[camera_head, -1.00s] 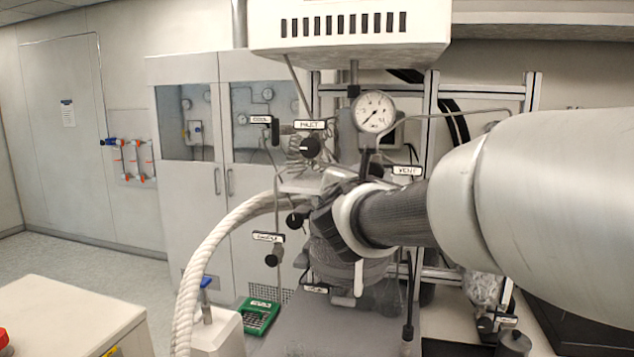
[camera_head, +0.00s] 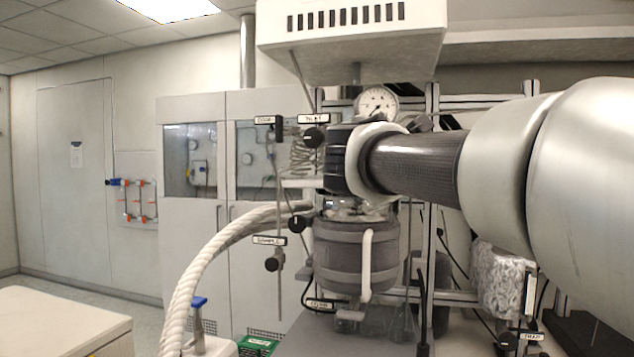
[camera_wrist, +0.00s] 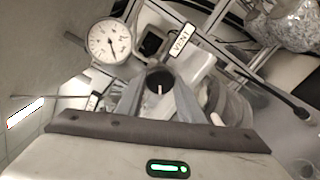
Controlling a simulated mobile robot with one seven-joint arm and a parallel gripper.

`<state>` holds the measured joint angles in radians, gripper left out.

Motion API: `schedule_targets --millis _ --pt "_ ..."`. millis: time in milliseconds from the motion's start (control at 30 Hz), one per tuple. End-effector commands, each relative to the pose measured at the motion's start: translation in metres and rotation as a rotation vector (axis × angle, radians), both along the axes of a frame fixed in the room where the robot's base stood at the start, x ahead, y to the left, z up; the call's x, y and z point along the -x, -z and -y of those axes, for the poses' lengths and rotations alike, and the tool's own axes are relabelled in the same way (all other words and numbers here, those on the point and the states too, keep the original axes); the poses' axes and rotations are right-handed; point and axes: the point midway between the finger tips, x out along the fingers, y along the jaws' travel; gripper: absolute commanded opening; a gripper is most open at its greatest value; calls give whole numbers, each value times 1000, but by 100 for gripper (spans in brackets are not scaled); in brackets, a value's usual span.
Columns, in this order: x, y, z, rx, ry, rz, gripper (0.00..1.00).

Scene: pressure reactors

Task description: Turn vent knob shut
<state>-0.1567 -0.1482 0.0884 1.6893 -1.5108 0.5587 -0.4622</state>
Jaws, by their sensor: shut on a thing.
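The vent knob (camera_wrist: 159,83) is a round black knob with a white pointer line, seen in the wrist view. The pointer runs roughly up and down in that picture. The VENT label (camera_wrist: 182,40) is just above and right of it. My gripper (camera_wrist: 160,90) has its two grey fingers on either side of the knob, shut on it. In the head view my wrist and arm (camera_head: 415,165) reach in from the right, in front of the reactor's upper part. They hide the vent knob, its label and my fingertips there.
The pressure gauge (camera_head: 377,103) is close above my wrist and also shows in the wrist view (camera_wrist: 110,41). Another black knob (camera_head: 313,137) and a lower sample knob (camera_head: 273,264) are to the left. The reactor vessel (camera_head: 340,258) is below, with a thick white hose (camera_head: 205,250) beside it.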

Motion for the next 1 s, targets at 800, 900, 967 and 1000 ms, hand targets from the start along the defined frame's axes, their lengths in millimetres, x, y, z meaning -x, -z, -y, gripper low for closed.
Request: schedule_targets --millis 800,900,967,1000 --pt "0 0 0 -523 0 172 12" --pt "0 0 0 -540 0 177 12" --pt "0 -1 0 -545 0 179 12" --pt "0 -1 0 -548 0 180 12"
